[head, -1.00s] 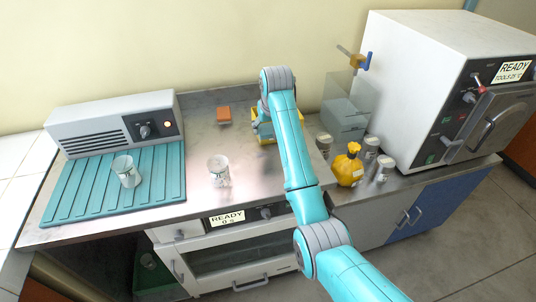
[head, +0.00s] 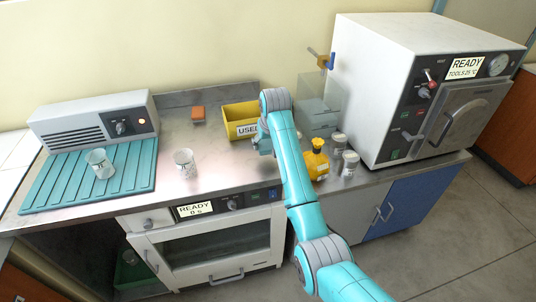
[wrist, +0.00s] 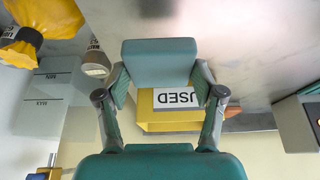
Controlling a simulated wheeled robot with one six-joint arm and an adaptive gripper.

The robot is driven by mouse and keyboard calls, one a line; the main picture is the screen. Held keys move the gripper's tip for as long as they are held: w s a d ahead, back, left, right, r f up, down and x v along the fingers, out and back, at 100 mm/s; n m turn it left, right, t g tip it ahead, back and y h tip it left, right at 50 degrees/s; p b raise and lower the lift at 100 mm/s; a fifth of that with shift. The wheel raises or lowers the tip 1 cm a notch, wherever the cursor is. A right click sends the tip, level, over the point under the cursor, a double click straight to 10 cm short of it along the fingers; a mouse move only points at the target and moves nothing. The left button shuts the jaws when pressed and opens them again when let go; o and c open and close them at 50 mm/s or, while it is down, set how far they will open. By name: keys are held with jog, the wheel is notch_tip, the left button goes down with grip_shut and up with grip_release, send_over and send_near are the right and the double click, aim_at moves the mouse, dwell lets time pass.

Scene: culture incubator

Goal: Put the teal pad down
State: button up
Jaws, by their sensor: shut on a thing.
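My gripper (wrist: 160,75) is shut on the teal pad (wrist: 160,62), a block held between the two fingers in the wrist view. In the head view my gripper (head: 262,142) is small and partly hidden by my arm, near the front right of the yellow bin labelled USED (head: 238,112). I cannot make out the pad there. The bin also shows beyond the pad in the wrist view (wrist: 150,120), and the pad appears apart from it. Whether the pad touches the counter cannot be told.
A ribbed teal mat (head: 60,185) lies left; a white autoclave (head: 380,80) stands right.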

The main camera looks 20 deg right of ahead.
aim_at(267, 160)
jog(key=shift+f, duration=2.4)
jog(key=o, duration=0.9)
jog(key=shift+f, duration=0.1)
jog(key=v, duration=1.2)
